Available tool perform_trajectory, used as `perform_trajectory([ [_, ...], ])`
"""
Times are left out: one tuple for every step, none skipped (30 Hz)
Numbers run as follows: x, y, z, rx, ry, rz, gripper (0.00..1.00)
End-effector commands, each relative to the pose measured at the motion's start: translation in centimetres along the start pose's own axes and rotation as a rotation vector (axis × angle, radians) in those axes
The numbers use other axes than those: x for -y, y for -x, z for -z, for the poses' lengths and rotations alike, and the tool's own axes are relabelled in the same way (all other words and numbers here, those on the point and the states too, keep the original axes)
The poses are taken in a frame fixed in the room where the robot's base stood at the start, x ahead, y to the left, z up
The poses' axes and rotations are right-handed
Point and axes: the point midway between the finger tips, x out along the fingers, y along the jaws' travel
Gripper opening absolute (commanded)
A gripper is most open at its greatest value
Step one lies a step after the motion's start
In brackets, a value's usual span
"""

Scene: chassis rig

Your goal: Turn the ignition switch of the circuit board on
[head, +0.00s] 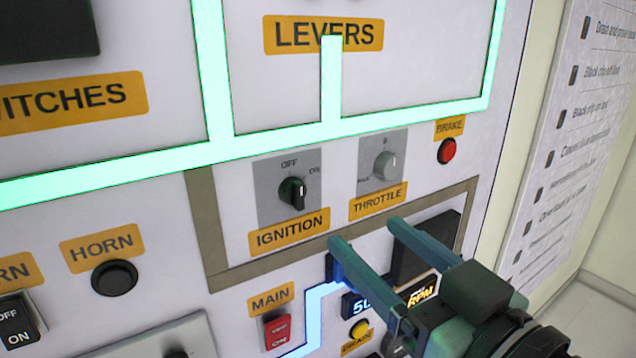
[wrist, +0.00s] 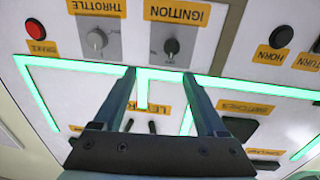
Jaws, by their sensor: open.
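The ignition switch (head: 292,192) is a black rotary knob on a grey plate marked OFF and ON, above the yellow IGNITION label (head: 289,232). I cannot tell for sure which mark the knob points to. In the wrist view, the picture is upside down and the ignition switch (wrist: 171,47) shows beyond the fingertips, near the right finger. My gripper (head: 365,230) is open and empty, its two teal fingers spread. In the head view it is below and right of the knob, apart from it. In the wrist view my gripper (wrist: 157,74) overlaps the glowing green line.
A grey throttle knob (head: 384,166) is right of the ignition switch, with a red brake button (head: 446,151) further right. A black horn button (head: 115,277) and a red main switch (head: 278,332) are lower left. A raised grey frame (head: 207,222) edges this section.

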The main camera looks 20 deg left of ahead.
Motion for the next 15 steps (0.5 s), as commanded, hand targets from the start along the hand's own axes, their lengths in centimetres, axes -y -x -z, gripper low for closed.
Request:
perform_trajectory([
  [0.4, 0.3, -0.1, 0.008, -0.004, 0.032, 0.74],
  [0.6, 0.4, -0.3, 0.011, -0.005, 0.048, 0.74],
  [0.8, 0.4, -0.4, 0.014, -0.006, 0.065, 0.74],
  [0.9, 0.4, -0.5, 0.015, -0.005, 0.073, 0.74],
  [1.1, 0.3, -0.5, 0.016, -0.005, 0.080, 0.74],
  [1.2, 0.0, -0.5, 0.016, -0.006, 0.086, 0.74],
  [1.2, -0.3, -0.5, 0.016, -0.006, 0.087, 0.74],
  [1.3, -0.7, -0.4, 0.016, -0.007, 0.087, 0.74],
  [1.4, -1.3, -0.4, 0.017, -0.008, 0.088, 0.74],
  [1.4, -1.8, -0.4, 0.017, -0.008, 0.088, 0.74],
  [1.5, -2.4, -0.4, 0.017, -0.007, 0.088, 0.74],
  [1.6, -3.2, -0.3, 0.017, -0.007, 0.089, 0.74],
  [1.6, -3.9, -0.3, 0.017, -0.008, 0.089, 0.74],
  [1.7, -4.5, -0.3, 0.017, -0.008, 0.088, 0.74],
  [1.7, -5.4, -0.3, 0.018, -0.007, 0.088, 0.74],
])
